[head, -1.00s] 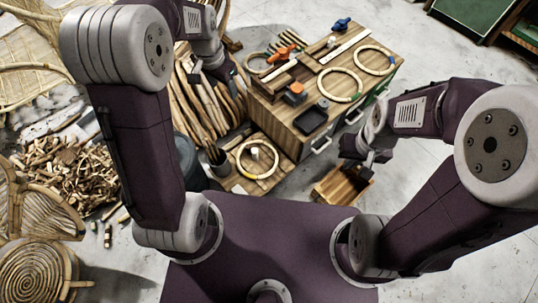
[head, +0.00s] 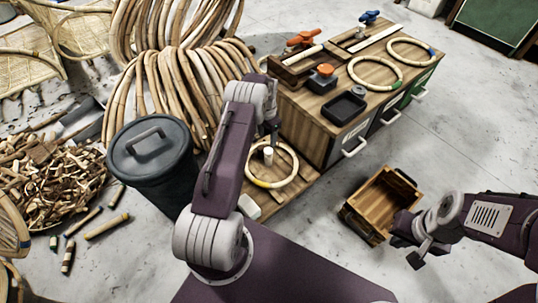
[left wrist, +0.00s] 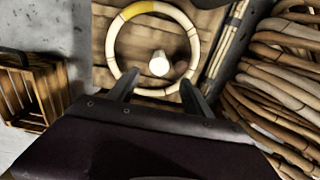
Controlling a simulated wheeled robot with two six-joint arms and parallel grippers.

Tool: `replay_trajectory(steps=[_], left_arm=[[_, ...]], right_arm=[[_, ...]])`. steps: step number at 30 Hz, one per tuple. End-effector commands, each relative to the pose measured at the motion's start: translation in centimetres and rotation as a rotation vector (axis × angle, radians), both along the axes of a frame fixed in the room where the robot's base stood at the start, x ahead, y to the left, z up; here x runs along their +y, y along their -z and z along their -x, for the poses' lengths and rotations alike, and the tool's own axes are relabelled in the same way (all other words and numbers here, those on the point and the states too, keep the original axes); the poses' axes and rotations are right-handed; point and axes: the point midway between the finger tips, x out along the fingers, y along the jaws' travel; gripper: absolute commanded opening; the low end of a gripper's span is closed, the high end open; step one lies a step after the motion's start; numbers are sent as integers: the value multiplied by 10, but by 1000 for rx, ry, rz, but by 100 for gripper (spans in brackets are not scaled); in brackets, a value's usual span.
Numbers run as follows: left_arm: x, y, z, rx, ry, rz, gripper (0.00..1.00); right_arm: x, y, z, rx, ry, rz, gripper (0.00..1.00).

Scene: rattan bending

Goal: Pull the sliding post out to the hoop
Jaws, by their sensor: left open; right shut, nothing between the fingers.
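A short pale post (head: 268,155) stands upright inside a light rattan hoop (head: 295,166) on the low wooden board. In the left wrist view, the post (left wrist: 159,64) stands below the centre of the hoop (left wrist: 112,45), with a gap to the ring. The hoop has a yellow band. My left gripper (head: 271,132) is beside the post in the head view, partly hidden by its arm. In the left wrist view its two fingers (left wrist: 159,82) are apart, with nothing between them. My right gripper (head: 414,258) is shut and empty near the crate.
A wooden bench (head: 313,119) with clamps, a black tray and two more hoops stands behind. A wooden crate (head: 377,203) is on the floor at right. A dark lidded bin (head: 150,175) and rattan coils (head: 165,90) stand left.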

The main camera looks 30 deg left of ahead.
Motion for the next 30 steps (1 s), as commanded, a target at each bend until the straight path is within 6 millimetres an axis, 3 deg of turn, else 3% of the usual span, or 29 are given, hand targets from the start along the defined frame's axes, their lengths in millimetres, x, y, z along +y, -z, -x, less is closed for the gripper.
replay_trajectory(steps=[5, 15, 24, 25, 30], left_arm=[[0, 15, 0, 1, 1, 1, 58], [-1, 84, 0, 0, 1, 0, 58], [-1, 89, 0, 0, 1, 0, 58], [-1, 89, 0, 0, 1, 0, 55], [-1, 89, 0, 0, 1, 0, 8]], right_arm=[[0, 11, 0, 0, 0, 0, 0], [0, 61, 0, 0, 0, 0, 0], [0, 62, 0, 0, 0, 0, 0], [0, 62, 0, 0, 0, 0, 0], [0, 62, 0, 0, 0, 0, 0]])
